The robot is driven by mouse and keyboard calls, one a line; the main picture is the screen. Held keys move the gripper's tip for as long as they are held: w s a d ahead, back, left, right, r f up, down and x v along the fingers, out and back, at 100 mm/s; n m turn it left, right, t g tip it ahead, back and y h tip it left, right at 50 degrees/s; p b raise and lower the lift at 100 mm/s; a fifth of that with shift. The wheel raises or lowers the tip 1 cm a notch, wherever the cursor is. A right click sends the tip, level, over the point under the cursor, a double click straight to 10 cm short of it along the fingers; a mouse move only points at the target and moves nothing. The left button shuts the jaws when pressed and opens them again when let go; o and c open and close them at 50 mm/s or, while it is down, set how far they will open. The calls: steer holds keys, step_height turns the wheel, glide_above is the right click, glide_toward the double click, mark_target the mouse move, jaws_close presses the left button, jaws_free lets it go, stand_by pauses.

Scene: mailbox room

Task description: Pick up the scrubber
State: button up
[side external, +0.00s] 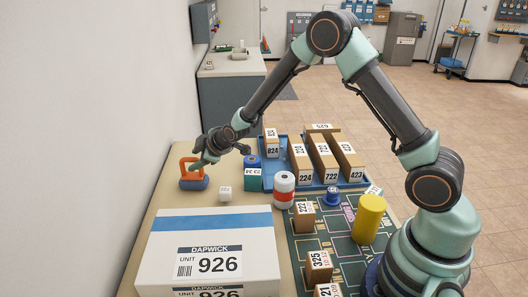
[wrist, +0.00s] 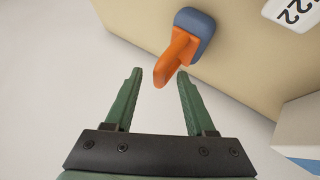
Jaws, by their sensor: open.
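The scrubber (side external: 194,183) has a blue block base and an orange loop handle. It stands on the beige table near its left edge in the side view. In the wrist view its blue base (wrist: 198,27) is at the top and the orange handle (wrist: 177,55) points down toward my gripper (wrist: 160,74). My gripper is open and empty. The handle's near end shows between the two fingertips in the wrist view, but I cannot tell whether they are at the same depth. In the side view my gripper (side external: 203,161) is at the handle's upper right and partly overlaps it.
A large white box (side external: 210,257) fills the front. A blue tray (side external: 330,187) holds several cartons. A yellow cylinder (side external: 369,220) stands on a dark mat. The wall is close left.

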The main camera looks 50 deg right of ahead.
steer(key=shift+w+f, duration=0.5)
steer(key=shift+w, duration=0.05)
jaws_close()
stand_by(1.1)
